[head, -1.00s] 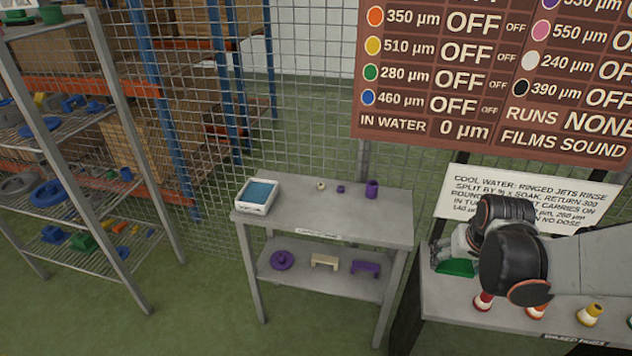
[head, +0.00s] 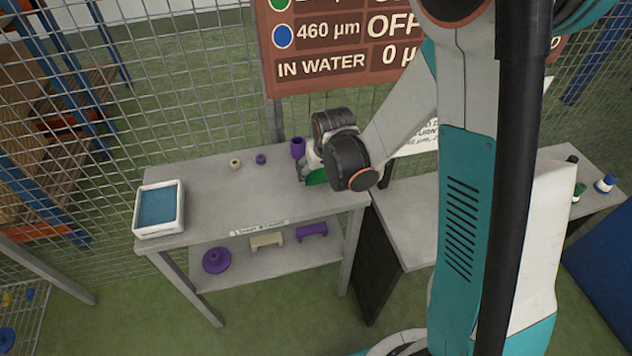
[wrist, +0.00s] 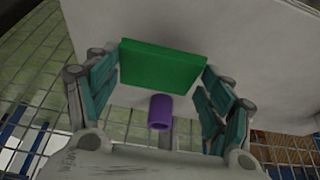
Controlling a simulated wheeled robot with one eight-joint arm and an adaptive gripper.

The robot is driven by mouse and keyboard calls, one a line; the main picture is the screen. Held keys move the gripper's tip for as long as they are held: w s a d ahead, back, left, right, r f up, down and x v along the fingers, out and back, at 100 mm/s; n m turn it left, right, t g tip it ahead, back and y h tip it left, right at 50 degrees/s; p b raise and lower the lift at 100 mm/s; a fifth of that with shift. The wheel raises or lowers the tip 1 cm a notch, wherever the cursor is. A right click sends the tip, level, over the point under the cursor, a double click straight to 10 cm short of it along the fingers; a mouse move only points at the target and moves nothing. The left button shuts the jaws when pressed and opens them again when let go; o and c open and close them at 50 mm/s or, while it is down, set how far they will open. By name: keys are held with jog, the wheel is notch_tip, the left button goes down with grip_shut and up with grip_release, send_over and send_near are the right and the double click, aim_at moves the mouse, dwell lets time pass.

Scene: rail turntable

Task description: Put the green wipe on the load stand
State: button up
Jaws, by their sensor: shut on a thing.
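The load stand (head: 215,205) is a grey two-level table with a label on its front edge. My gripper (head: 309,177) is over the right end of its top, seen from behind the wrist. In the wrist view my gripper (wrist: 162,80) is shut on the green wipe (wrist: 160,65), a flat green slab between the teal finger pads. A green edge of the wipe also shows in the head view (head: 317,178), mostly hidden by my wrist. I cannot tell whether the wipe touches the stand's top.
A purple cup (head: 298,148) stands close to my gripper at the stand's back edge. A small purple piece (head: 261,159), a cream piece (head: 235,164) and a white tray with a blue pad (head: 160,210) are farther left. The stand's middle is clear. Wire mesh stands behind.

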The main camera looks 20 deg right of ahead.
aim_at(321, 177)
jog(key=shift+f+b, duration=0.7)
jog(key=shift+f, duration=1.2)
jog(key=shift+f, duration=0.1)
jog(key=o, duration=0.9)
jog(key=shift+o, duration=0.2)
jog(key=s+d+r+p, duration=0.1)
jog(key=s+r, duration=0.3)
jog(key=r, duration=0.4)
jog(key=s+r+t+p, duration=0.1)
jog(key=s+r+p, duration=0.1)
jog(key=s+r, duration=0.35)
jog(key=s+d+r+p, duration=0.1)
jog(key=s+r, duration=0.2)
jog(key=r, duration=0.7)
jog(key=s+r+t, duration=0.1)
jog(key=s+r, duration=0.3)
jog(key=s, duration=0.5)
jog(key=shift+s+d+r+t, duration=0.2)
jog(key=shift+d+r+t, duration=0.15)
jog(key=shift+d+t, duration=0.1)
